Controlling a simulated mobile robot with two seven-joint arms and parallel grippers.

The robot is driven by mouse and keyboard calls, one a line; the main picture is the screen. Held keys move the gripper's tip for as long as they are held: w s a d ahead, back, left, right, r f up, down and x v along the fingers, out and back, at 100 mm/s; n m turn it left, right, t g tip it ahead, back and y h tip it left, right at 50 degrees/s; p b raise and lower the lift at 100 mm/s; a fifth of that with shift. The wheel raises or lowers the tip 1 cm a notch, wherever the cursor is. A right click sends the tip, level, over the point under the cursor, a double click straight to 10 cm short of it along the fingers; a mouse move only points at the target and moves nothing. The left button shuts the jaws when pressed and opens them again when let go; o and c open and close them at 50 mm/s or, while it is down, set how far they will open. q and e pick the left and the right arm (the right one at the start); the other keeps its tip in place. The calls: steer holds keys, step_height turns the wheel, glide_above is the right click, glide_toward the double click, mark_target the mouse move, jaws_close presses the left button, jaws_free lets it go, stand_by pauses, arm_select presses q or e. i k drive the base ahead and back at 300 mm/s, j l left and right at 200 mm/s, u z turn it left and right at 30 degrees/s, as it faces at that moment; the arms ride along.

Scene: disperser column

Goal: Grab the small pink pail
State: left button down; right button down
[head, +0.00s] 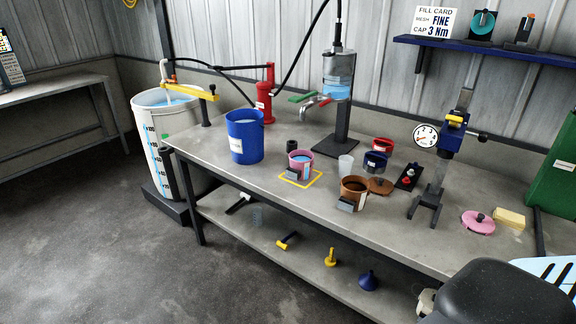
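The small pink pail (301,163) stands upright on the grey workbench (235,178), inside a yellow square outline (313,183). It holds light blue liquid, and a small grey block sits at its front left. The tall blue pail (244,143) is to its left and a brown pail (353,191) is to its right and nearer the front edge. Neither of my grippers is in view, and nothing holds the pink pail.
A column stand with a clear tank (338,72) and tap rises behind the pink pail. A small black cylinder (292,145) and a clear cup (346,164) are close by. A gauge stand (434,180) and pink lid (477,222) are farther right. Bare bench lies front-left.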

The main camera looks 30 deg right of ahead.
mark_target(299, 167)
steer(key=i+l, duration=0.2)
steer(key=i, duration=0.2)
steer(key=i+l, duration=0.25)
steer(key=i, duration=0.2)
steer(key=z, duration=2.1)
